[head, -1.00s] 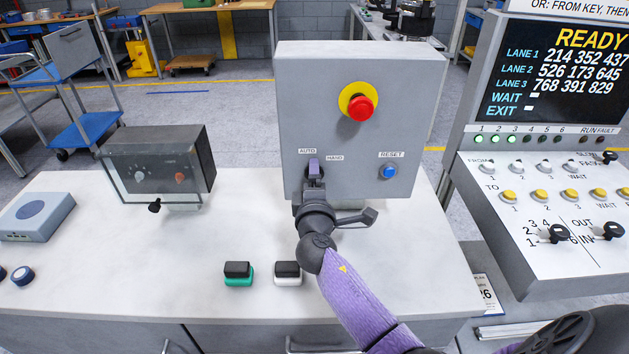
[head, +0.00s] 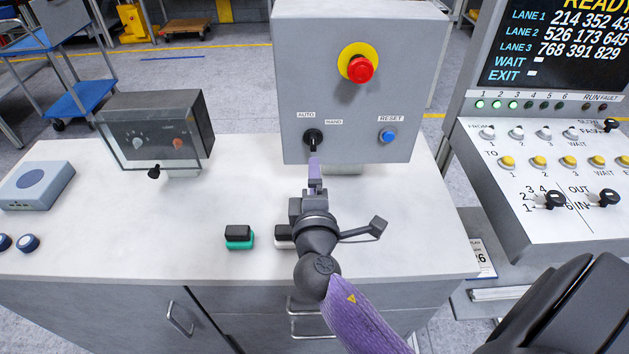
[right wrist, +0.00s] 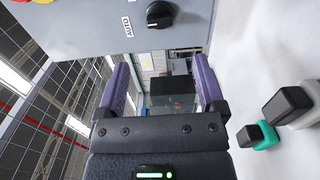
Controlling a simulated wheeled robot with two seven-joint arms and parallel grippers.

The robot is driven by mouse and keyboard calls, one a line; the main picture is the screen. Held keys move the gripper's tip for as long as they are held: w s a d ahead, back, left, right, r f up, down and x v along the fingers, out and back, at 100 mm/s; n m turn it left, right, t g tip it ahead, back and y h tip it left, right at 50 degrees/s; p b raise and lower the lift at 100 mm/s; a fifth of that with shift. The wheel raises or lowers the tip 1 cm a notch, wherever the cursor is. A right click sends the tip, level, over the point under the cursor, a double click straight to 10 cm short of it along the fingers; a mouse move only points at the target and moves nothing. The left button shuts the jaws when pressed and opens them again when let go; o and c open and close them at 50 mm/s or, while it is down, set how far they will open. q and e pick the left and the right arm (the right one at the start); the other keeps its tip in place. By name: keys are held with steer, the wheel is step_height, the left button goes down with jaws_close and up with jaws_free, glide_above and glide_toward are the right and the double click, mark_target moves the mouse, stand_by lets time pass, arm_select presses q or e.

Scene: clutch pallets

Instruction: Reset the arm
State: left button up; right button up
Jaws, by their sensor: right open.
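My right gripper (head: 315,163) is in front of the grey control box, below its black AUTO/HAND selector knob (head: 312,137). In the right wrist view the gripper (right wrist: 161,75) has its two purple fingers wide apart with nothing between them. The selector knob also shows in the right wrist view (right wrist: 160,14), apart from the fingers. My purple right forearm comes in from the bottom. My left gripper is not in view.
The grey box (head: 350,100) carries a red emergency button (head: 360,69) and a blue RESET button (head: 388,136). Green (head: 239,238) and white blocks with black tops sit on the bench. A dark clear-fronted box (head: 155,132) stands left. A sloped button console (head: 560,185) stands right.

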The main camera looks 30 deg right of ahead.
steer(key=s+f+m+g+y, duration=0.3)
steer(key=s+f+m+g, duration=0.3)
steer(key=s+f+m, duration=0.15)
steer(key=s+a+f+m+g+y, duration=0.1)
steer(key=s+a+f+g+y, duration=0.2)
steer(key=s, duration=0.4)
steer(key=s+a+f+m+g+y, duration=0.1)
steer(key=s+a+g+y, duration=0.25)
steer(key=s+a, duration=0.25)
step_height(320, 180, down, 20)
steer(key=s+b, duration=0.3)
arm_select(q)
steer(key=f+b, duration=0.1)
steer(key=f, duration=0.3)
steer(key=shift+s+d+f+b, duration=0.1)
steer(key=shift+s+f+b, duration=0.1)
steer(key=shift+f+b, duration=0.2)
arm_select(e)
steer(key=s+d+f+g, duration=0.2)
steer(key=s+d+f, duration=0.1)
steer(key=s+f, duration=0.9)
steer(key=shift+s+d+f, duration=0.25)
steer(key=shift+s+d, duration=0.1)
steer(key=shift+s, duration=0.1)
